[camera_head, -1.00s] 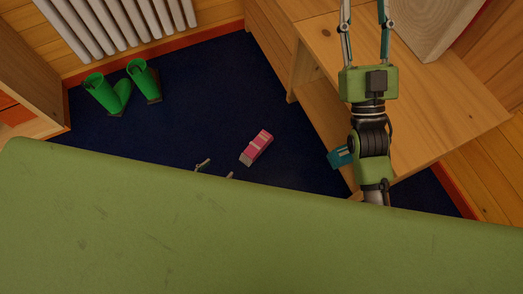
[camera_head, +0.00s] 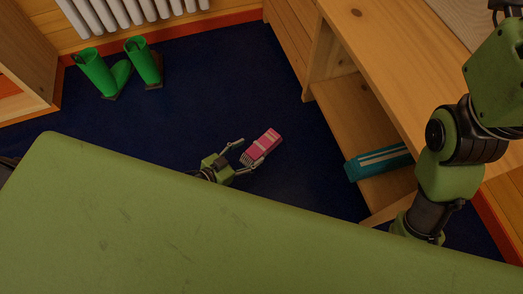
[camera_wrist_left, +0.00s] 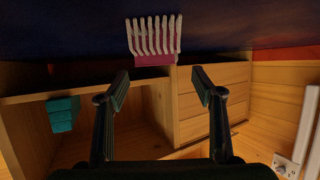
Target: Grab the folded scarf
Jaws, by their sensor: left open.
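The folded scarf (camera_head: 263,144) is pink with paler bands and a white fringe, and lies on the dark blue floor. In the left wrist view the scarf (camera_wrist_left: 153,58) shows its fringed end at the top, beyond my fingertips and centred between them. My left gripper (camera_head: 251,151) is open, with its fingertips at the fringed end of the scarf, one on either side. The left wrist view shows the left gripper (camera_wrist_left: 160,88) with nothing between its fingers. My right arm is at the right of the head view; its fingers are out of the picture.
A wooden desk (camera_head: 392,50) stands at the right, with a teal striped item (camera_head: 378,161) on its lower shelf. Green boots (camera_head: 145,62) stand near the radiator (camera_head: 130,10). A green surface (camera_head: 150,220) fills the foreground. Blue floor is clear around the scarf.

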